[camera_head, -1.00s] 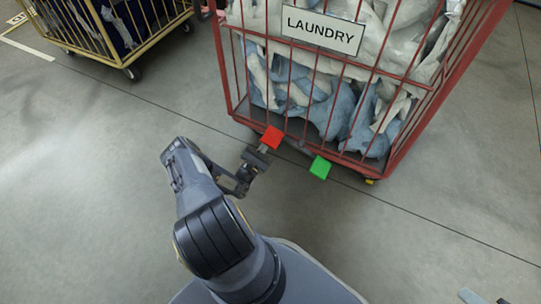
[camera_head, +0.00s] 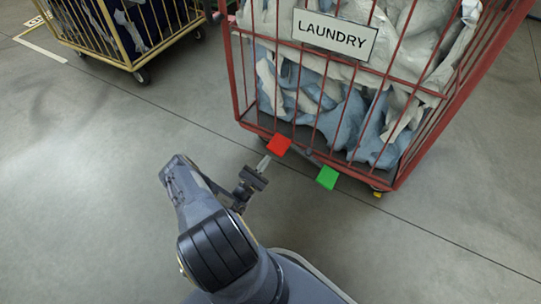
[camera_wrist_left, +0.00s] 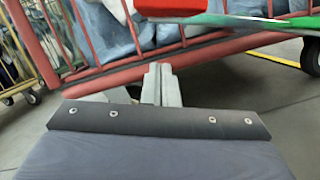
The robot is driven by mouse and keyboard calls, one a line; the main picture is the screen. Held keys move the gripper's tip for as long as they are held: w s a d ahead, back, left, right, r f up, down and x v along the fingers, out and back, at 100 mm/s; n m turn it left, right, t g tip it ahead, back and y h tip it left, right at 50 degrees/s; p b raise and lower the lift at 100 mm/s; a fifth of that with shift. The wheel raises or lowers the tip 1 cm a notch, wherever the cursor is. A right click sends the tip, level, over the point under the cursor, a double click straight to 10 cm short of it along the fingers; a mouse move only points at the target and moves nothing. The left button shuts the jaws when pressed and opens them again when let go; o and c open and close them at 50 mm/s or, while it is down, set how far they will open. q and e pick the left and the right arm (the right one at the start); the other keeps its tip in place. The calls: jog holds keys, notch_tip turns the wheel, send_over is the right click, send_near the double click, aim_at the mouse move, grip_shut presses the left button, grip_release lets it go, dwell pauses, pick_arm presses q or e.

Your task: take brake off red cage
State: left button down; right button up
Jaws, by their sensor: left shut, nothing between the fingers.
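The red cage (camera_head: 238,92) carries a LAUNDRY sign (camera_head: 336,34) and holds white and blue cloth. At its lower front edge are a red pedal (camera_head: 279,145) and a green pedal (camera_head: 327,178). My left gripper (camera_head: 264,163) is shut and empty, with its fingertips just below and left of the red pedal. In the left wrist view the shut fingers (camera_wrist_left: 161,84) point at the cage's lower rail, below the red pedal (camera_wrist_left: 170,6) and the green pedal (camera_wrist_left: 235,21). I cannot tell whether the tips touch anything. My right gripper is not in view.
A yellow cage (camera_head: 104,40) with dark contents stands at the far left on castors. A castor with a yellow part (camera_head: 379,193) shows under the red cage's right corner. The grey floor around is clear.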

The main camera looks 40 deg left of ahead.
pick_arm(q)
jog(key=p+v, duration=0.1)
jog(key=v, duration=0.5)
jog(key=shift+s, duration=0.15)
jog(key=shift+s+d+f, duration=0.1)
jog(key=shift+f, duration=0.05)
